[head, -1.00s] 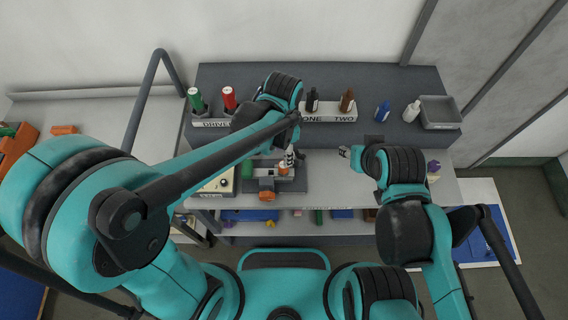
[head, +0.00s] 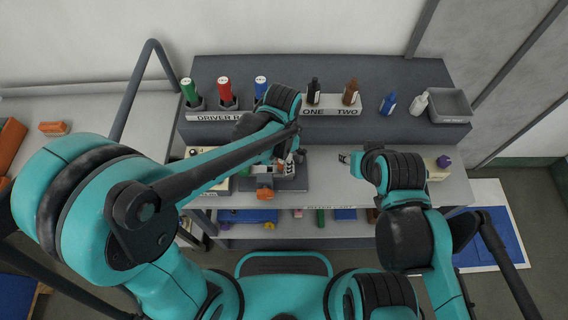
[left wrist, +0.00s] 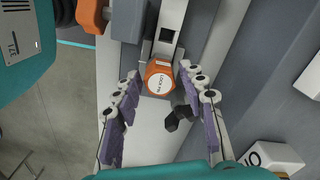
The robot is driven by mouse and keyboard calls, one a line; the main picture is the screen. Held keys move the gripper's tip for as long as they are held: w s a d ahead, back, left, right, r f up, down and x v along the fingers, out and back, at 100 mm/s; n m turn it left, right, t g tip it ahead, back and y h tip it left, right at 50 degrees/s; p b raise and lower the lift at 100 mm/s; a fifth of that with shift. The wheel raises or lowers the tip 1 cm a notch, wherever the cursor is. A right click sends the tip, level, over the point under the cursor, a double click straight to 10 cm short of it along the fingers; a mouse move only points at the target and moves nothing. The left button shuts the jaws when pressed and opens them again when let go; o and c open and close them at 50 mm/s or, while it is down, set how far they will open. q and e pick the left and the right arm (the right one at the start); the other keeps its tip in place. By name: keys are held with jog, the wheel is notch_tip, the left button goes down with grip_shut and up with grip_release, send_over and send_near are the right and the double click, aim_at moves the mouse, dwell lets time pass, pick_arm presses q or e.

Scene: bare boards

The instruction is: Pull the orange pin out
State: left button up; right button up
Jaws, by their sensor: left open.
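The orange pin has a hexagonal orange head marked with dark letters; its head (left wrist: 159,80) faces the camera in the left wrist view. It sits at the end of a pale metal bar on a grey fixture. A small part of it (head: 281,163) shows in the head view by my left gripper (head: 292,163). In the left wrist view my left gripper (left wrist: 160,72) is open, with purple-padded fingers on both sides of the pin head and gaps beside it. The pin's shaft is hidden. My right gripper (head: 345,158) is right of the fixture, too small to judge.
An orange knob (head: 264,193) is at the fixture's front, close to the pin. A dark knob (left wrist: 178,118) lies between the fingers in the left wrist view. Bottles stand in labelled racks (head: 330,105) behind. A grey bin (head: 450,106) is at the back right.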

aim_at(283, 160)
pick_arm(q)
grip_shut()
jog(key=shift+r+p, duration=0.6)
jog(key=shift+r, duration=0.15)
jog(key=shift+r+p, duration=2.35)
jog(key=shift+r, duration=0.65)
